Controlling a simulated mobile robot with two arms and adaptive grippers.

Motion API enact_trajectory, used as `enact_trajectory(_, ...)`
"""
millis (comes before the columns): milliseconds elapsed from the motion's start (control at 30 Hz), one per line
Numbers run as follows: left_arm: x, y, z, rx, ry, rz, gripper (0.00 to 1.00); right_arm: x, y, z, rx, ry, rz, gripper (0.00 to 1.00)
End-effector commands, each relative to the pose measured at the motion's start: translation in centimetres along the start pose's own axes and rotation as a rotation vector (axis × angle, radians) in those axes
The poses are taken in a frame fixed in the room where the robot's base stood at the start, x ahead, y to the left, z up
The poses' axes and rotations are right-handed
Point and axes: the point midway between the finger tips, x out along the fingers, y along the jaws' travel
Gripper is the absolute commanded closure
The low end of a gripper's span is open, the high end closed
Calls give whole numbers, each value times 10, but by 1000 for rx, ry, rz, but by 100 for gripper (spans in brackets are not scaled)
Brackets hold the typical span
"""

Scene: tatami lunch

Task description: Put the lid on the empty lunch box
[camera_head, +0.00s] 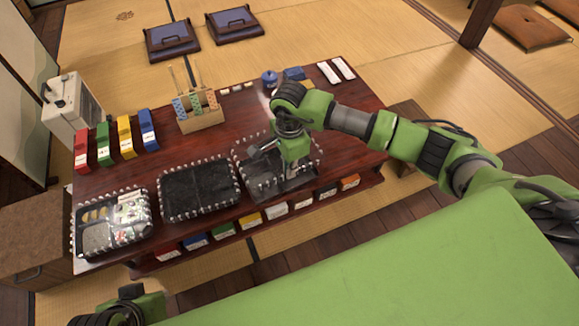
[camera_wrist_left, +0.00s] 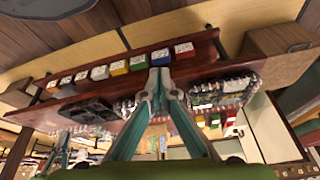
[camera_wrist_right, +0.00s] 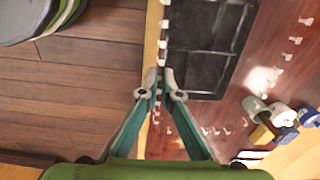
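Three lunch boxes stand in a row on the table. The left box (camera_head: 111,222) holds food in compartments. The middle box (camera_head: 198,187) is dark, with no food visible. The right box (camera_head: 253,181) has dark, glossy compartments with no food visible; it also shows in the right wrist view (camera_wrist_right: 200,45). I cannot make out a separate lid. My right gripper (camera_head: 291,178) is low at the right box. In the right wrist view its fingertips (camera_wrist_right: 160,85) are close together at the box's edge; contact is unclear. My left gripper (camera_wrist_left: 160,80) looks shut and empty, away from the boxes.
The table (camera_head: 225,145) carries a wooden holder (camera_head: 200,119) and several coloured packets (camera_head: 126,138) at the back left. A blue pot (camera_head: 269,78) stands behind my right gripper. White chopstick rests or similar strips (camera_head: 336,71) lie at the back right. Coloured boxes (camera_head: 250,221) line the near shelf.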

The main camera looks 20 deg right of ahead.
Motion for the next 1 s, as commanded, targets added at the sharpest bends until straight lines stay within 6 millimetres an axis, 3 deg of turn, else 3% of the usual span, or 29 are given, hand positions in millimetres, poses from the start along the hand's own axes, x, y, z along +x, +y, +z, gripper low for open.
enact_trajectory(1000, 6, 10, -70, 10, 283, 17, 100, 22, 0, 0, -2, 0, 0, 100)
